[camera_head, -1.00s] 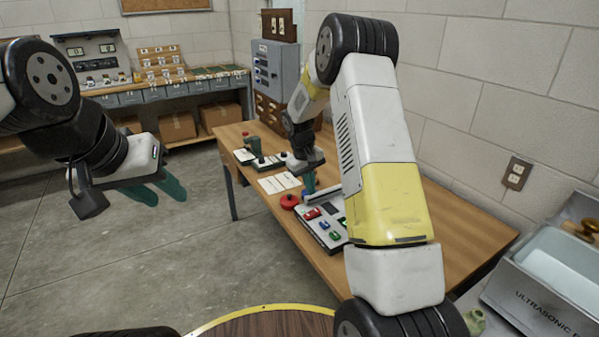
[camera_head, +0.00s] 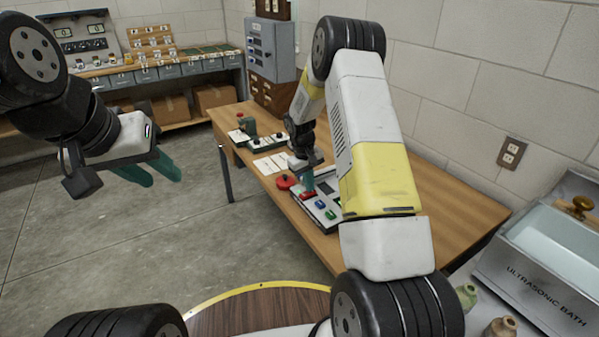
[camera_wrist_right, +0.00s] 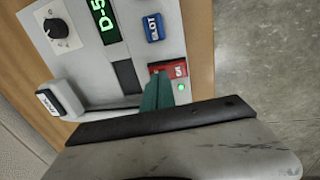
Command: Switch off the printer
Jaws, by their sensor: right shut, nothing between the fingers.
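In the right wrist view, the red switch (camera_wrist_right: 178,68) sits beside a lit green lamp (camera_wrist_right: 181,87). My right gripper (camera_head: 308,184) is shut and empty, its green fingertips (camera_wrist_right: 161,78) at the red switch and partly hiding it. I cannot tell whether they touch. My left gripper (camera_head: 160,176) is open and empty over the floor.
A red round button (camera_head: 285,182) stands beside the box. White papers (camera_head: 270,164) and another small device (camera_head: 250,143) lie farther back. A grey cabinet (camera_head: 270,48) stands behind. The ultrasonic bath (camera_head: 548,262) is at the right. The floor at left is clear.

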